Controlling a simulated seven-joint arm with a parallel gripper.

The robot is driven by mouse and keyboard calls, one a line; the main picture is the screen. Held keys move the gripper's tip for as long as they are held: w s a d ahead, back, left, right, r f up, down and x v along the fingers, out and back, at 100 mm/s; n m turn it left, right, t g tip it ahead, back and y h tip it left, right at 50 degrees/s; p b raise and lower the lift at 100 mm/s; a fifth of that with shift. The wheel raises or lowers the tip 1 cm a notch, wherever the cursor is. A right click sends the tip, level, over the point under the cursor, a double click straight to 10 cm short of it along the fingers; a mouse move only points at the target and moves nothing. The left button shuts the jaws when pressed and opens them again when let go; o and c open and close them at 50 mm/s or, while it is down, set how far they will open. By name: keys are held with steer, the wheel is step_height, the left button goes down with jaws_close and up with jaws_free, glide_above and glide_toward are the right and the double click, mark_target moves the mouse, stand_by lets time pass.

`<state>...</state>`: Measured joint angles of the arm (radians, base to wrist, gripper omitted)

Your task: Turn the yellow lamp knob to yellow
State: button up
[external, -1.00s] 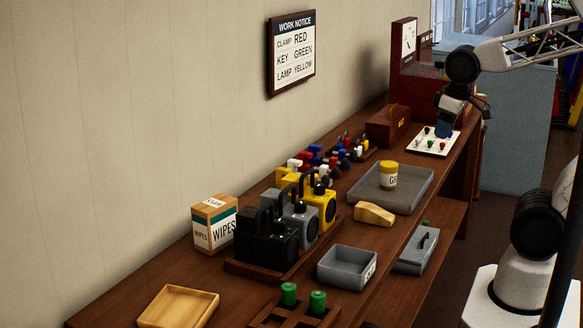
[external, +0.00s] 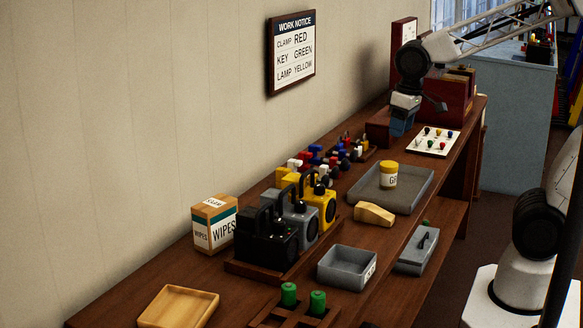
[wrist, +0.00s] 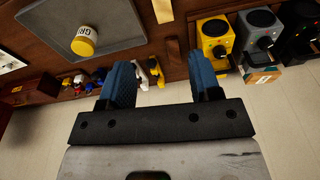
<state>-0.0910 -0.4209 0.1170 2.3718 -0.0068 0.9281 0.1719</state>
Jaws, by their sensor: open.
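The yellow lamp (external: 328,208) stands at the right end of a row of three lamps on the table, a dark knob on its front. In the wrist view the yellow lamp (wrist: 212,28) is at upper right, beyond the right finger, with its dark knob (wrist: 219,51) showing. The knob's setting is too small to read. My gripper (external: 402,122) is high over the far part of the table, well apart from the lamp. In the wrist view my gripper (wrist: 160,78) has its blue fingers wide apart with nothing held between them.
A grey lamp (external: 298,228) and a black lamp (external: 262,240) share the wooden rack. Colored clamps (external: 312,157) lie behind, and a grey tray (external: 410,198) holds a yellow-lidded jar (external: 389,175). A wall notice (external: 292,52) reads LAMP YELLOW.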

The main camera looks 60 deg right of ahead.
steer(key=w+a+f+g, duration=0.1)
steer(key=w+a+f, duration=0.2)
steer(key=w+a, duration=0.5)
steer(key=m, duration=0.1)
glide_above(320, 185)
steer(key=shift+g, duration=0.3)
step_height(320, 185, down, 4)
steer(key=shift+f, duration=0.25)
steer(key=shift+d+f, duration=0.1)
steer(key=shift+f, duration=0.05)
steer(key=shift+f, duration=3.75)
steer(key=c, duration=0.9)
